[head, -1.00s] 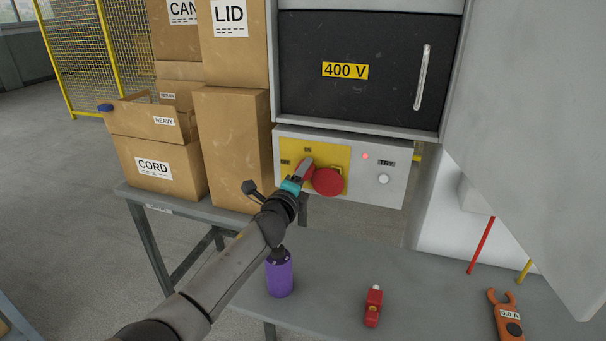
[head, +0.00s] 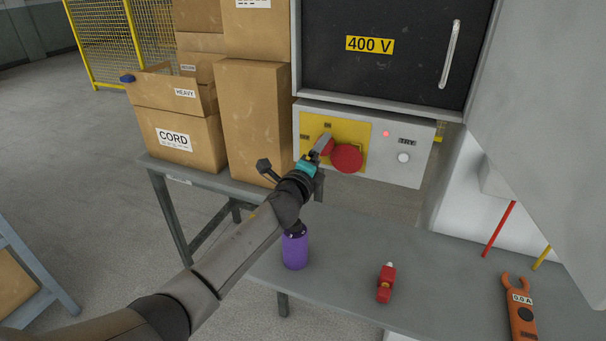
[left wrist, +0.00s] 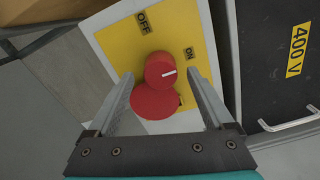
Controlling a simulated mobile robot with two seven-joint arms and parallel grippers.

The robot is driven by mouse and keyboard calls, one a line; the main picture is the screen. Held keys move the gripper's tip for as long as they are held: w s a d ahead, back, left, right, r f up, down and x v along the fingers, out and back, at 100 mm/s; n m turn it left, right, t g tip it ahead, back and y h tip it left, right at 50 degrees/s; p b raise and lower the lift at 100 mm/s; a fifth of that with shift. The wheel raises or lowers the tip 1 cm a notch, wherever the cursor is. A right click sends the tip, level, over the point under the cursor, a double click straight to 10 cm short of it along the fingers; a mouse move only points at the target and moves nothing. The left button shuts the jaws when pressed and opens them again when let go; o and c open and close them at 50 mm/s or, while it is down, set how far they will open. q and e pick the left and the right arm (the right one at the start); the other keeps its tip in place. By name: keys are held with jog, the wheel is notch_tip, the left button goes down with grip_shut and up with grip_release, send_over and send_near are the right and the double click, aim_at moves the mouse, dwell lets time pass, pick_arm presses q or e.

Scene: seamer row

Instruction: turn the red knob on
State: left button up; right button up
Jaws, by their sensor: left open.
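The red knob (left wrist: 160,68) sits on a yellow plate (left wrist: 172,30) marked OFF and ON in the left wrist view. In the head view the knob (head: 327,147) is partly hidden by the left gripper (head: 321,147). My right gripper is not in view.
The grey control box has a lit red lamp (head: 386,133) and a white button (head: 404,158). A purple bottle (head: 295,252) stands under my left arm. A red device (head: 386,284) and an orange clamp meter (head: 520,308) lie on the bench. Boxes (head: 258,125) stack to the left.

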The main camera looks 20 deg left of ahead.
pick_arm(q)
jog(key=s+p, duration=0.1)
jog(key=s, duration=1.2)
jog(key=shift+s+a+p, duration=0.2)
jog(key=shift+p, duration=0.15)
